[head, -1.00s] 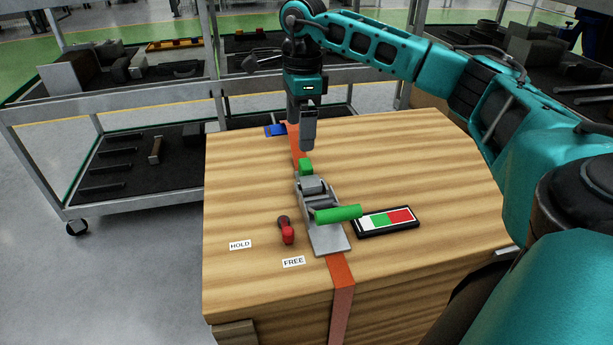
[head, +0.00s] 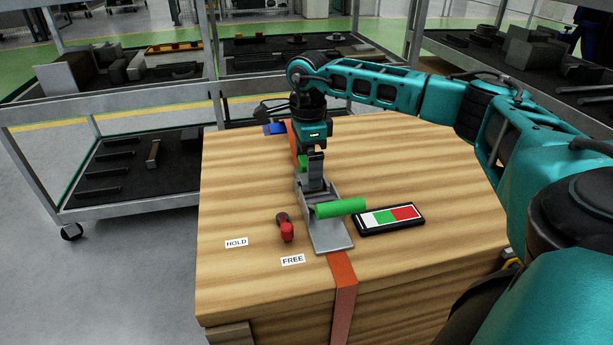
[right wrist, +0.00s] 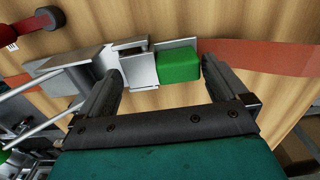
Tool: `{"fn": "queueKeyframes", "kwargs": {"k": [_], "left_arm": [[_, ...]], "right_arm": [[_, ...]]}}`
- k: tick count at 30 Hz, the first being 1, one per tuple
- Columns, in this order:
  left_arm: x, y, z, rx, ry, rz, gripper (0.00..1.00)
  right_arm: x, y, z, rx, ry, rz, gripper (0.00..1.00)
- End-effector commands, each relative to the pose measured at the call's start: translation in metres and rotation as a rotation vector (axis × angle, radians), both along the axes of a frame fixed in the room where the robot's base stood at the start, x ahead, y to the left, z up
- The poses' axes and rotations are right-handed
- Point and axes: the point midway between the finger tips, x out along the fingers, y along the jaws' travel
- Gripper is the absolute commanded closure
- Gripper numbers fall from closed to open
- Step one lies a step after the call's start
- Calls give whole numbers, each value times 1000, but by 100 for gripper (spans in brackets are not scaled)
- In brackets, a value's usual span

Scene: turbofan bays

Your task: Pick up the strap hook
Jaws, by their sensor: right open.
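A green block with grey metal plates around it, which looks like the strap hook (right wrist: 178,66), sits at the end of the orange strap (right wrist: 262,57) beside the grey ratchet buckle (right wrist: 88,66). In the head view the green block (head: 303,163) is partly hidden behind my right gripper (head: 315,178). My right gripper is open, low over the strap. In the right wrist view the block lies between the two fingers (right wrist: 162,70), with visible space on each side. I cannot tell whether the fingers are level with it. My left gripper is not in view.
The wooden crate (head: 250,180) carries a green-handled lever (head: 341,207), a red-knobbed switch (head: 286,230) by HOLD and FREE labels, and a white-green-red indicator (head: 390,219). A blue piece (head: 273,128) is at the far edge. Shelving carts stand behind.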

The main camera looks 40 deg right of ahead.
Motion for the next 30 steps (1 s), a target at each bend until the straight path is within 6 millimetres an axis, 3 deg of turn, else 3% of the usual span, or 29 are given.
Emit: {"fn": "queueKeyframes", "kwargs": {"k": [3, 9, 22, 30], "left_arm": [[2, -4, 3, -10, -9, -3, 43], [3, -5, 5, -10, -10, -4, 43], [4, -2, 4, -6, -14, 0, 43], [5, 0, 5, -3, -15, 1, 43]], "right_arm": [[0, 0, -13, 0, 0, 0, 0], [0, 0, -12, 0, -1, 1, 1], [0, 1, -12, 1, 0, 1, 42], [0, 1, -8, 2, -1, 2, 42]]}}
